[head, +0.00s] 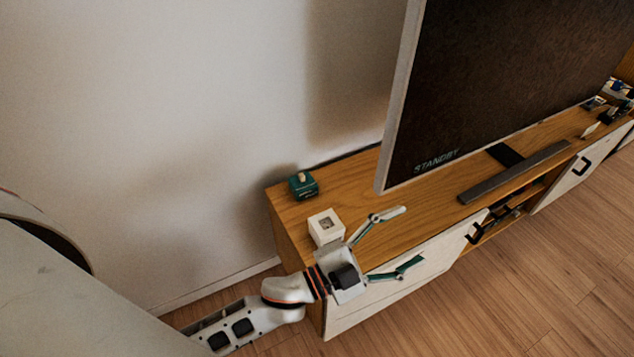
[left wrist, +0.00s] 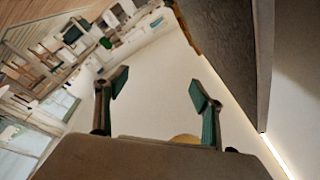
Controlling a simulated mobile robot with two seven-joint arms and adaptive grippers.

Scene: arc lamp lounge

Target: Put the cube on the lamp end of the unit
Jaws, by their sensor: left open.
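A white cube (head: 325,224) with a grey square mark on its upper face appears to sit on the left end of the wooden unit (head: 400,172), near its front. My left gripper (head: 408,237) is just right of the cube and nearer the camera, its two fingers spread wide with nothing between them. The gripper body overlaps the cube's lower edge, so I cannot tell whether they touch. In the left wrist view the open fingers (left wrist: 158,88) point past the unit, and the cube is not seen there. My right gripper is out of view. No lamp can be clearly made out.
A small green box (head: 303,185) with a pale knob stands behind the cube. A large screen (head: 500,80) reading STANDBY rises to the right, with a dark grey bar (head: 515,172) before it. Small items (head: 610,108) crowd the far right end. Bare wood lies left of the screen.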

